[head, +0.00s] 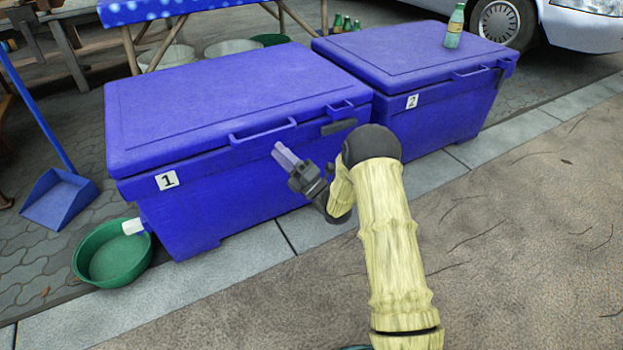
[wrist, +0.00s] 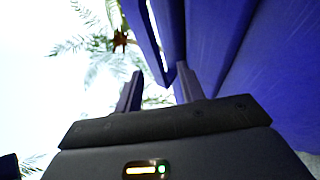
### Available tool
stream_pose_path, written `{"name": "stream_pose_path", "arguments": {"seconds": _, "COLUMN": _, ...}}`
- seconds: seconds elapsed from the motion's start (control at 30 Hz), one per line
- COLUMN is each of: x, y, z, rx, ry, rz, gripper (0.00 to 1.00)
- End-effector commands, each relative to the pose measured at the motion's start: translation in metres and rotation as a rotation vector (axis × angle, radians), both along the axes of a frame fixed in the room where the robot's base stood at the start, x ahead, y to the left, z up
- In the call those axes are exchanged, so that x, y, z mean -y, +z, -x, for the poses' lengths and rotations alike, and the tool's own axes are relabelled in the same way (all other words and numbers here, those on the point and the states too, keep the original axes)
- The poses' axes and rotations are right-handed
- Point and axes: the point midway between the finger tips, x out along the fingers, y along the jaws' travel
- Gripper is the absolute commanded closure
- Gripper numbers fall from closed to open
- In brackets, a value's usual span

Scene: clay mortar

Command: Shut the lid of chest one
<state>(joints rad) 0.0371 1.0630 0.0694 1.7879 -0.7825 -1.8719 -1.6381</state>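Chest one is a blue box (head: 225,195) with a white label "1" at its front left. Its blue lid (head: 225,95) lies flat over the box and looks down, or very nearly so; I cannot tell whether a thin gap remains. A blue handle (head: 263,132) stands out from the lid's front edge. My gripper (head: 283,153) is in front of the chest, just below the handle's right end. In the wrist view its two dark fingers (wrist: 160,80) are apart with nothing between them, close to the blue chest front (wrist: 235,55). I cannot tell whether they touch it.
Chest two (head: 440,115), also blue, stands at the right with a green bottle (head: 454,27) on its lid. A green basin (head: 112,255) and a blue dustpan (head: 60,200) are at the left. The pavement in front (head: 520,250) is clear. A car (head: 585,25) is behind.

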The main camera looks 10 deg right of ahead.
Motion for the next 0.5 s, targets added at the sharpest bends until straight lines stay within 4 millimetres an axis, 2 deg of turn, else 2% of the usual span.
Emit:
{"name": "stream_pose_path", "arguments": {"seconds": 0.3, "x": 0.042, "y": -0.032, "z": 0.036, "rx": -0.008, "ry": -0.002, "rz": -0.001, "gripper": 0.61}}
{"name": "stream_pose_path", "arguments": {"seconds": 0.5, "x": 0.062, "y": -0.049, "z": 0.054, "rx": -0.007, "ry": -0.002, "rz": -0.002, "gripper": 0.61}}
